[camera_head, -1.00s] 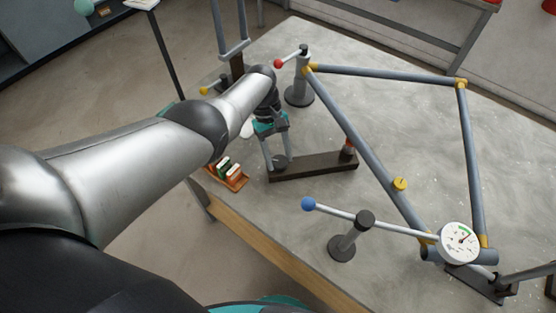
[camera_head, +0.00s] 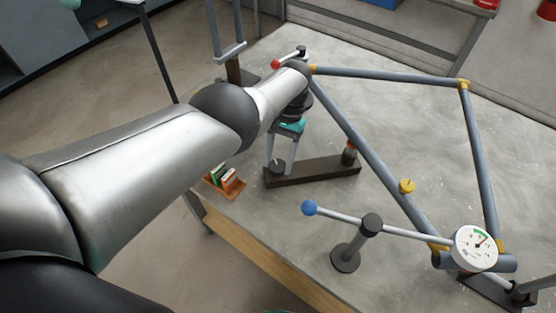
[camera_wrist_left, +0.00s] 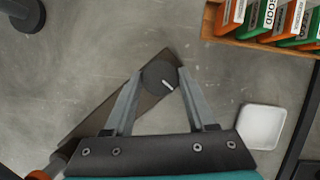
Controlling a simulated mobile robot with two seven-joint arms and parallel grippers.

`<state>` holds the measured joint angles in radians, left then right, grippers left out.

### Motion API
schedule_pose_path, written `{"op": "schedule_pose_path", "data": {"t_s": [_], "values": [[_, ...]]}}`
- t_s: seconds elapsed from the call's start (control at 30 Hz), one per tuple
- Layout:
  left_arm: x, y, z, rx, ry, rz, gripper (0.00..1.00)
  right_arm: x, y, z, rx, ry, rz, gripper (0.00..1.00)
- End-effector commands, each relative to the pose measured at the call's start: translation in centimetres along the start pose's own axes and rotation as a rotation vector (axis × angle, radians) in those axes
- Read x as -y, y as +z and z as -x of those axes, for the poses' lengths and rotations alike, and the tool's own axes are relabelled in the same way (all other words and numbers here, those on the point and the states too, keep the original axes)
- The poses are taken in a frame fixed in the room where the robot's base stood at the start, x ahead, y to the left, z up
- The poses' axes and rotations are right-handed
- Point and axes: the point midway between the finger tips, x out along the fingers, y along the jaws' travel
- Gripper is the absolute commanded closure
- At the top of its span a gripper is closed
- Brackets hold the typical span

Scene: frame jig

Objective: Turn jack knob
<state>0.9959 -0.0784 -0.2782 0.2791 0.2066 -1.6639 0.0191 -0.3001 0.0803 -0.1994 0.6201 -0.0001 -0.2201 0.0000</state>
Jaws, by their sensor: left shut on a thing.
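The jack is a dark bar (camera_head: 320,172) on the table, with a round dark knob (camera_head: 277,168) at its left end and a red-banded post (camera_head: 349,152) at its other end, beside the long frame tube (camera_head: 370,150). In the left wrist view the knob (camera_wrist_left: 158,75) has a white line on top, pointing down-right. My left gripper (camera_head: 279,163) reaches down over the knob, shut on it with one finger on each side.
The blue-grey frame (camera_head: 390,77) fills the table's right side. A dial gauge (camera_head: 475,248) sits at its lower corner. A blue-ended lever (camera_head: 309,208) stands in front. A small rack of boxes (camera_head: 225,182) and a white dish (camera_wrist_left: 262,126) lie near the gripper.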

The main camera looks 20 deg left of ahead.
Motion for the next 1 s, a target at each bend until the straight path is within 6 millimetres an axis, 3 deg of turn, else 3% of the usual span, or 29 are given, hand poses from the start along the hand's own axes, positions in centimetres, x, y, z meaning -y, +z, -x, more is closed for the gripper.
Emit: {"op": "schedule_pose_path", "data": {"t_s": [0.6, 1.0], "values": [[-0.4, 0.2, 0.1, 0.002, -0.214, -0.519, 0.99, 0.0, -0.2, 2.5, 0.000, -0.001, 0.000, 0.55], [-0.5, 0.2, 0.0, -0.001, -0.291, -0.708, 0.99, 0.0, -0.4, 4.0, 0.000, -0.001, 0.001, 0.55]]}}
